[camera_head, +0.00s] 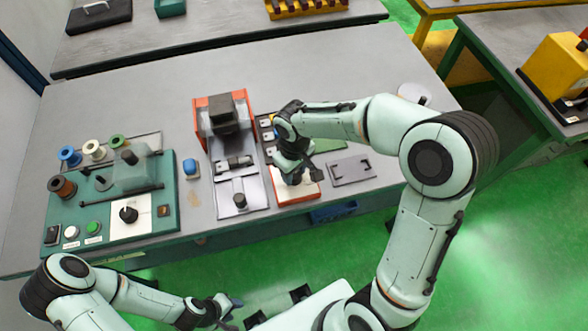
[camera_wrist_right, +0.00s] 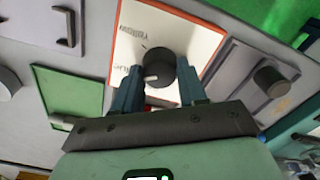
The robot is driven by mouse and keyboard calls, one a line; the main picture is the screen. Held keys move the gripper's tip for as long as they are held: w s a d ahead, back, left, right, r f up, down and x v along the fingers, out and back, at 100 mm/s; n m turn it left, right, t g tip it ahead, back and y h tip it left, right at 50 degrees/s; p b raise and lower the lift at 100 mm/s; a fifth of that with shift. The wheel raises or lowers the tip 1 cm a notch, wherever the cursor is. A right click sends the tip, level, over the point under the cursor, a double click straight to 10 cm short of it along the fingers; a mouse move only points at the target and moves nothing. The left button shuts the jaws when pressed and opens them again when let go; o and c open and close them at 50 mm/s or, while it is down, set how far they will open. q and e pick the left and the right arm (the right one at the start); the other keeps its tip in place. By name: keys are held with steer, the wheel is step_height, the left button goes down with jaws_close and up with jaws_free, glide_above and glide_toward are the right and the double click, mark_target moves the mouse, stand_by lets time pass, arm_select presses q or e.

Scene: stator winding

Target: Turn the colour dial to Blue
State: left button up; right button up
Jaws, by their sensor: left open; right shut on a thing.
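The colour dial (camera_wrist_right: 160,68) is a round black knob with a white pointer mark. It sits on a white plate (camera_wrist_right: 190,30) with an orange edge, which also shows in the head view (camera_head: 297,195). In the right wrist view the pointer mark faces left and slightly down, towards a label partly hidden by a finger. My left gripper (camera_head: 228,303) is open and empty, low in front of the table.
Left of the plate stands an orange and grey press (camera_head: 225,125), with a black knob (camera_head: 240,200) on its grey base. Further left is a green winding unit (camera_head: 160,195) with coloured spools. A grey panel with a handle (camera_head: 350,170) lies to the right.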

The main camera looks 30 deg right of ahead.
stand_by(0.3)
steer(key=o, duration=1.1)
steer(key=shift+c, duration=0.2)
arm_select(q)
steer(key=shift+w+r+p, duration=0.7)
steer(key=shift+w+r, duration=0.05)
steer(key=shift+r, duration=0.2)
arm_select(e)
step_height(320, 180, up, 14)
steer(key=shift+f, duration=0.25)
arm_select(q)
steer(key=shift+s, duration=0.1)
arm_select(e)
steer(key=shift+f, duration=0.1)
